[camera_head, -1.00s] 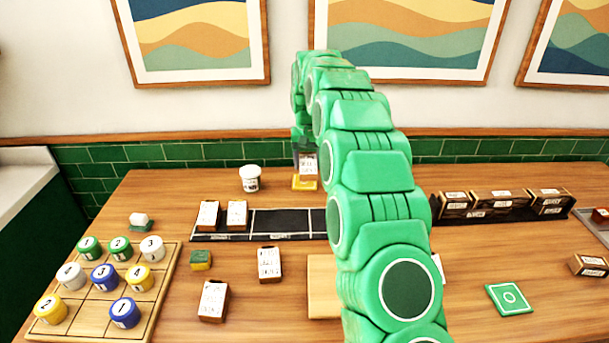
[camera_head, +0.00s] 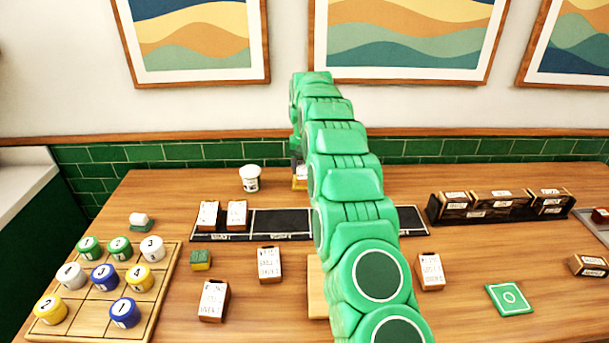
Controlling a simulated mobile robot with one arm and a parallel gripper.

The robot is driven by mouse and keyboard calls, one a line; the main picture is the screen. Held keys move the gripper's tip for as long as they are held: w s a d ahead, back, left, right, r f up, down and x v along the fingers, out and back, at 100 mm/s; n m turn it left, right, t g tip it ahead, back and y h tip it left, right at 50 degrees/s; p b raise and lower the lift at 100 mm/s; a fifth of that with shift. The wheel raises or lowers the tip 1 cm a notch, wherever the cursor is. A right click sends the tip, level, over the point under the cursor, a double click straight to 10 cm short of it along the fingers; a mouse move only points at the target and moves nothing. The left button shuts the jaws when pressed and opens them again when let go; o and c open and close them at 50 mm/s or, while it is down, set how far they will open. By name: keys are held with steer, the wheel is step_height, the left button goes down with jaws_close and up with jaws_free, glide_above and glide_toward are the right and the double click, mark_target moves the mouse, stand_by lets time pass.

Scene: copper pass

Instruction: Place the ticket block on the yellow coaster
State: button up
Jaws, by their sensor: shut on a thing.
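The yellow coaster (camera_head: 299,186) is at the back of the table, and only a small part of it shows beside my arm. My gripper (camera_head: 296,167) is right over the coaster, mostly hidden behind my green arm. It is shut on the ticket block (camera_head: 301,171), of which only a small pale patch shows. I cannot tell whether the block touches the coaster.
A white tub (camera_head: 250,179) stands left of the coaster. A black rack (camera_head: 281,223) with two labelled blocks lies in front. Several labelled blocks, a numbered wooden board (camera_head: 75,313), a green coaster (camera_head: 509,299) and a dark holder (camera_head: 436,213) stand around.

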mark_target(305, 174)
steer(key=shift+f, duration=0.1)
steer(key=shift+w+f, duration=0.25)
steer(key=shift+f, duration=1.5)
steer(key=shift+f, duration=0.1)
steer(key=o, duration=1.1)
step_height(305, 174, up, 12)
